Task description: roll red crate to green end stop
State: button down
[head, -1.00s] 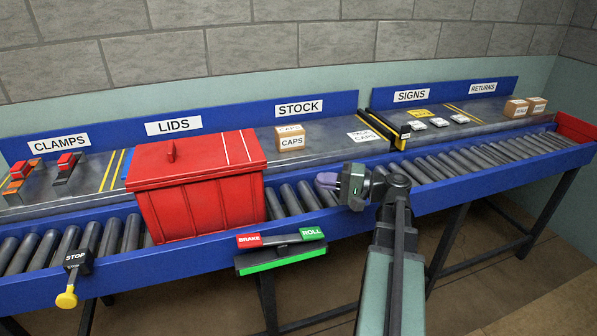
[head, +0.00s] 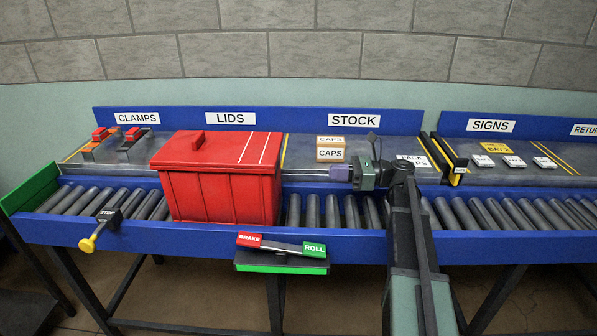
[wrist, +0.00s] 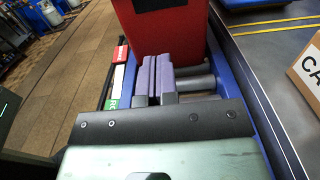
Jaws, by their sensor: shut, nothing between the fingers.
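The red crate (head: 222,196), with its lid on, stands upright on the conveyor rollers below the LIDS sign. The green end stop (head: 32,188) is at the far left end of the conveyor, with bare rollers between it and the crate. My gripper (head: 340,173) is right of the crate, its purple fingers pointing left toward it. In the wrist view the fingers (wrist: 157,78) are together and empty, in front of the crate's red side (wrist: 160,32). Whether they touch the crate is unclear there; the head view shows a gap.
A STOP lever (head: 108,216) with a yellow knob is on the front rail, between end stop and crate. A BRAKE/ROLL pedal (head: 282,246) hangs at the front. CAPS boxes (head: 330,149) and clamps (head: 132,140) sit on the back shelf. Rollers right of the crate are free.

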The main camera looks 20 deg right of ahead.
aim_at(277, 171)
jog(key=x, duration=1.4)
jog(key=shift+d, duration=0.1)
